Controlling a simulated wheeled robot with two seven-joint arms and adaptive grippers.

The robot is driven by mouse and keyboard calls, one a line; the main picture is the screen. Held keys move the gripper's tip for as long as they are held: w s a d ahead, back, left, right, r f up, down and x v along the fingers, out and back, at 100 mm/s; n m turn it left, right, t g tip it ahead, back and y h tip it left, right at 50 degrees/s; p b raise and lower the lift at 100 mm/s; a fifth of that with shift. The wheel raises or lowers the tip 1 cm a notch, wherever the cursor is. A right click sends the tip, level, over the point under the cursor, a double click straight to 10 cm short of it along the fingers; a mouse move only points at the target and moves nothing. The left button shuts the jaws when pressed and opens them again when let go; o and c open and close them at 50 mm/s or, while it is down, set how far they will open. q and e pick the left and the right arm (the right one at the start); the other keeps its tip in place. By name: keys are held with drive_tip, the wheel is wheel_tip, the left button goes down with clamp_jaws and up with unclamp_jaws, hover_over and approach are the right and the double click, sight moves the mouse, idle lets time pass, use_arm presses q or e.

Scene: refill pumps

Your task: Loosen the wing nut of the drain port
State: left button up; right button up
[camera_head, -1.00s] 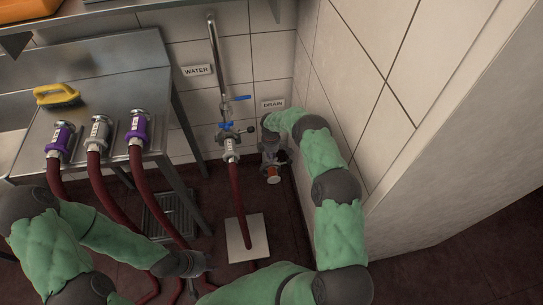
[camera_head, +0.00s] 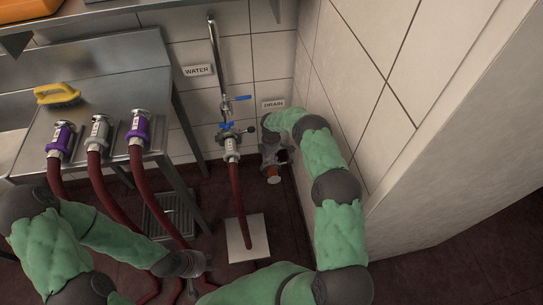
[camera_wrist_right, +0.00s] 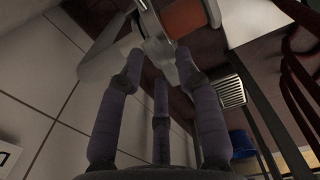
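The drain port (camera_head: 271,160) is a grey metal fitting low in the wall corner, under the DRAIN sign. An orange-brown part shows at its lower end. My right gripper (camera_head: 272,142) is down at the port, largely covered by its own arm. In the right wrist view, my right gripper (camera_wrist_right: 160,62) has its fingers around a light grey piece, likely the wing nut (camera_wrist_right: 158,46). The tips are partly drawn in, but contact is unclear. My left gripper (camera_head: 205,264) is low in front, well away from the port; its fingers are too small to read.
A water pipe with blue-handled valves (camera_head: 228,126) and a red hose stands left of the drain. A steel table (camera_head: 95,85) carries three hose couplings and a yellow brush (camera_head: 57,95). The tiled side wall (camera_head: 350,60) closes in on the right.

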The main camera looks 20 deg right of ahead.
idle(0.3)
wheel_tip(320, 180, up, 12)
idle(0.5)
idle(0.4)
drive_tip(key=s+a+f+m+y+p, duration=0.4)
drive_tip(key=s+a+m, duration=0.4)
drive_tip(key=s+a, duration=0.7)
drive_tip(key=s+a+r+m+p, duration=0.1)
drive_tip(key=s+m, duration=0.3)
drive_tip(key=s, duration=0.6)
drive_tip(key=s+a+r+m+p, duration=0.2)
drive_tip(key=s+a+r+m, duration=0.1)
drive_tip(key=s, duration=0.7)
drive_tip(key=a+m, duration=0.1)
drive_tip(key=m, duration=0.1)
drive_tip(key=shift+a+r+m, duration=0.15)
drive_tip(key=shift+a+m, duration=0.15)
drive_tip(key=shift+a, duration=0.05)
